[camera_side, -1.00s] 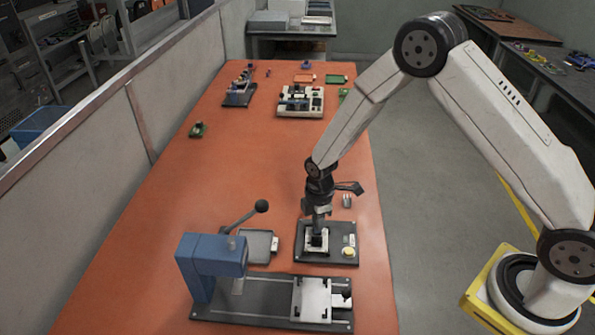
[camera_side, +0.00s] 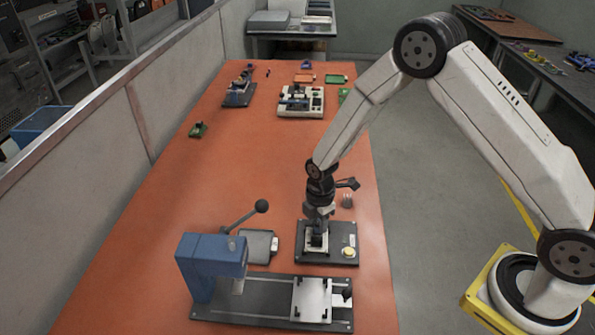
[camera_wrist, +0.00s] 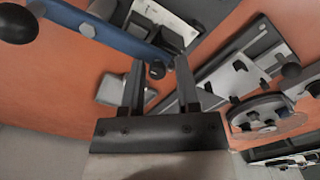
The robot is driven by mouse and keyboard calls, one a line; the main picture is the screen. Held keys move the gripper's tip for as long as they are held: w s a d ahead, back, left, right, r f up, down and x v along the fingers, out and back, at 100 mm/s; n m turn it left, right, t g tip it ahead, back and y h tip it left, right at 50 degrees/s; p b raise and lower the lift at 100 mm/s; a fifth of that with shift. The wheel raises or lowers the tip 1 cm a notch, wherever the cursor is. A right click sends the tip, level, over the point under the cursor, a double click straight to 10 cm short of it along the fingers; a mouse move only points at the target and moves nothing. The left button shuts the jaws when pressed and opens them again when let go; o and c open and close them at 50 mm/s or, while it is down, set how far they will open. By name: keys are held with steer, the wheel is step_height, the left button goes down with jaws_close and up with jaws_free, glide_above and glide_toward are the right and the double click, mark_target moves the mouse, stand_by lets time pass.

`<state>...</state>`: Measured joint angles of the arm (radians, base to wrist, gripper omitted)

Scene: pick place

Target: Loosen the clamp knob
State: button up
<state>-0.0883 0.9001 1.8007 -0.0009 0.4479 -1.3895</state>
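In the side view my gripper (camera_side: 318,228) points down over a dark base plate (camera_side: 338,255), close above a white fixture (camera_side: 308,250) with a dark part in it. In the wrist view the two dark fingers of my gripper (camera_wrist: 159,62) stand apart. A small round dark knob (camera_wrist: 157,70) shows between the fingertips, at the end of a blue bar (camera_wrist: 110,32). It has a gap to each finger. I cannot tell its depth or whether it is the clamp knob. Contact at the fingertips is hidden in the side view.
A blue press (camera_side: 212,262) with a ball-ended lever (camera_side: 261,207) stands at front left. Its long base (camera_side: 265,302) carries a white slide (camera_side: 312,300). A grey tray (camera_side: 257,246) lies beside the plate. The orange table's middle is mostly clear.

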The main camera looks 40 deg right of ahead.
mark_target(318, 223)
steer(key=shift+o, duration=0.5)
steer(key=shift+w+r, duration=0.1)
steer(key=shift+r, duration=0.1)
steer(key=shift+r, duration=3.75)
steer(key=shift+r, duration=0.1)
